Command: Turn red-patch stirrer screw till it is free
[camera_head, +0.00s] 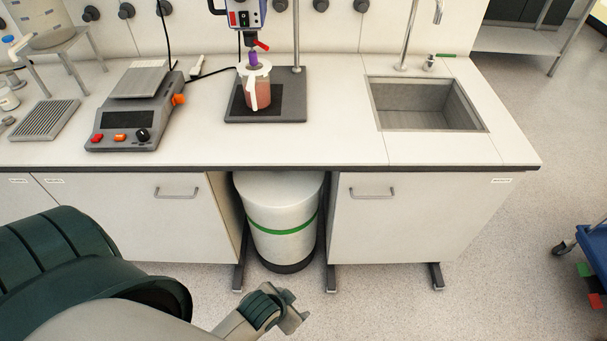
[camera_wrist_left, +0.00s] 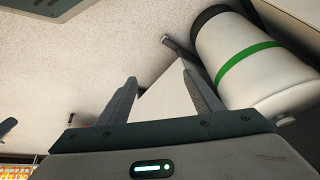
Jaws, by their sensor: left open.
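The stirrer (camera_head: 246,12), a white and blue unit with a red patch on its front, hangs on an upright rod at the back of the bench; its top is cut off. A red screw (camera_head: 261,45) sticks out to the right below it, above a purple part (camera_head: 253,59). A lidded jug (camera_head: 257,92) of reddish juice stands under it. My left gripper (camera_head: 292,312) is low in front of the cabinets, far from the screw. In the left wrist view it is open and empty (camera_wrist_left: 158,72). My right gripper is not in view.
A balance (camera_head: 131,112) stands left of the stirrer's dark base plate (camera_head: 290,110). A sink (camera_head: 425,104) is at the right. A white bin (camera_head: 282,210) with a green band stands under the bench. A blue cart (camera_head: 594,245) is at the right edge.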

